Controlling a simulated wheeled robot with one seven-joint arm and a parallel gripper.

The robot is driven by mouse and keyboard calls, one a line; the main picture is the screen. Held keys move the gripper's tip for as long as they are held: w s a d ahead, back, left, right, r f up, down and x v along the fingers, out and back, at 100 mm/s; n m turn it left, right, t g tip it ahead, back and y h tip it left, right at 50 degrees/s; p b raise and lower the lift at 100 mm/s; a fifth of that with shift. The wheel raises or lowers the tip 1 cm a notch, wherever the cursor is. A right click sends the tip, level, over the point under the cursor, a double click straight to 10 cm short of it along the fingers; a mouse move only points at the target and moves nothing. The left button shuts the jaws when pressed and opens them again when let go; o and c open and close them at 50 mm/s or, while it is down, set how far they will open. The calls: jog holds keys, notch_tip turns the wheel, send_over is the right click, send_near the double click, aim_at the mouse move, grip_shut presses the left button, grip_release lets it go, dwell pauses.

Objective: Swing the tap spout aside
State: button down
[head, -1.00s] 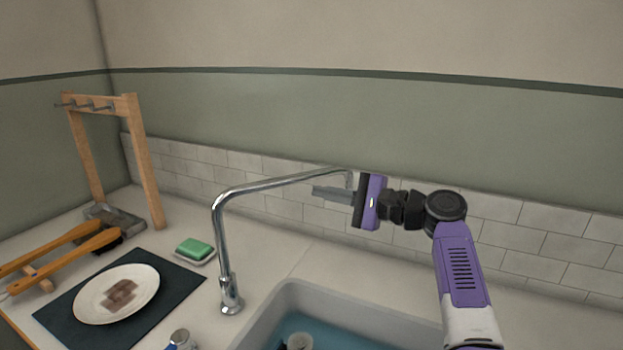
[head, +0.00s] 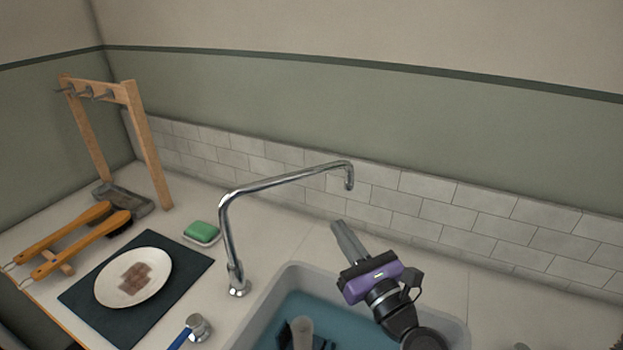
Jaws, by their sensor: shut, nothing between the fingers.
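The chrome tap (head: 228,240) stands upright at the left rim of the sink. Its long spout (head: 285,180) reaches to the right along the tiled wall, and its downturned tip (head: 349,178) hangs over the counter behind the sink. My gripper (head: 338,226) is shut and empty, its fingers together and pointing up and left in the picture. It shows below the spout tip and apart from it, over the back rim of the sink.
The sink (head: 300,270) holds blue water and a pale cylinder (head: 302,330) with dark parts. A blue-handled metal tool (head: 197,327) lies by the sink.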

aim_at(304, 178)
jog(key=x, duration=1.4)
jog(key=shift+f+b, duration=0.1)
jog(key=shift+b, duration=0.3)
jog(key=w+b, duration=0.1)
jog(key=w+n+g+y+b, duration=0.1)
jog(key=b, duration=0.1)
jog(key=w+a+g+y+b, duration=0.1)
jog(key=shift+a+f+n, duration=0.1)
jog(key=shift+f+n, duration=0.15)
jog(key=shift+n, duration=0.05)
jog(key=w+a+n+g+y+b, duration=0.1)
jog(key=b, duration=0.1)
jog(key=shift+w+b, duration=0.15)
jog(key=shift+b, duration=0.2)
jog(key=shift+w+a+r+y+b, duration=0.15)
jog(key=shift+w+a+y+b, duration=0.1)
jog(key=shift+w+a+b, duration=0.25)
jog(key=shift+w+a+r+y+b, duration=0.25)
jog(key=shift+w+a+b, duration=0.1)
jog(key=shift+w+b, duration=0.25)
jog(key=shift+f, duration=0.1)
